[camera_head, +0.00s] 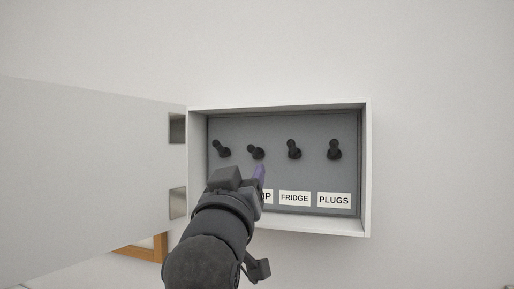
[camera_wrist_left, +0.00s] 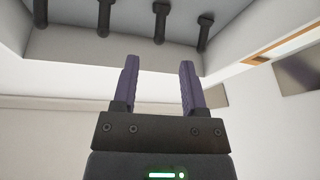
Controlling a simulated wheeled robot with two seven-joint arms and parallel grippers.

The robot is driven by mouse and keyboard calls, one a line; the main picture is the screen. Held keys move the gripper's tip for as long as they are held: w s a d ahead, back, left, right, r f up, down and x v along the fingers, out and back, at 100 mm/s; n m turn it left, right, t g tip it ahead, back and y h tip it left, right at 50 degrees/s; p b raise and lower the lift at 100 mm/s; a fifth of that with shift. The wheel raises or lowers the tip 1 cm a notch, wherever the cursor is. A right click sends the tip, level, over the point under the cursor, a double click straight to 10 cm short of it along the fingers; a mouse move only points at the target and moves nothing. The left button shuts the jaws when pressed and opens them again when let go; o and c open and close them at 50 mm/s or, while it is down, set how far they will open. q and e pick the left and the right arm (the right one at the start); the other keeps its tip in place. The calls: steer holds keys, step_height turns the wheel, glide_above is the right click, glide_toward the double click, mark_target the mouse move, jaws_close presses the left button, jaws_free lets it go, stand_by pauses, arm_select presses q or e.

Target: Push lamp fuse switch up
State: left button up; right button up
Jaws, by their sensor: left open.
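An open fuse box (camera_head: 364,190) on the wall holds a row of several black lever switches. The second switch from the left (camera_head: 257,152) sits just above my left gripper (camera_head: 246,176); its tip looks slightly lower than the others' tips. The label below it (camera_head: 267,197) is mostly hidden and ends in "P", so I cannot confirm it reads lamp. The leftmost switch's label is hidden behind my arm. In the left wrist view my left gripper (camera_wrist_left: 159,62) is open and empty, its purple fingers apart from the levers, with one switch (camera_wrist_left: 160,20) ahead between them.
The box door (camera_head: 85,180) stands open to the left. Other levers are the leftmost switch (camera_head: 222,149), the switch above FRIDGE (camera_head: 294,149) and the switch above PLUGS (camera_head: 334,149). The box rim surrounds them. A wooden frame (camera_head: 143,249) shows below the door.

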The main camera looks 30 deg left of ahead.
mark_target(252, 153)
arm_select(q)
steer(key=w+r+p, duration=0.1)
steer(key=w+a+r+p, duration=0.1)
steer(key=shift+w+r, duration=0.25)
steer(key=shift+w, duration=0.05)
steer(key=p+x, duration=0.1)
steer(key=x, duration=0.1)
steer(key=f+p+x, duration=0.1)
steer(key=x, duration=0.1)
steer(key=shift+w+a+r, duration=0.2)
steer(key=shift+w+a, duration=0.05)
steer(key=shift+w, duration=0.2)
steer(key=shift+s, duration=0.1)
arm_select(e)
steer(key=r, duration=0.2)
steer(key=s+r, duration=0.1)
steer(key=r, duration=0.2)
steer(key=shift+s+d, duration=0.15)
steer(key=shift+d, duration=0.05)
arm_select(q)
jaws_close()
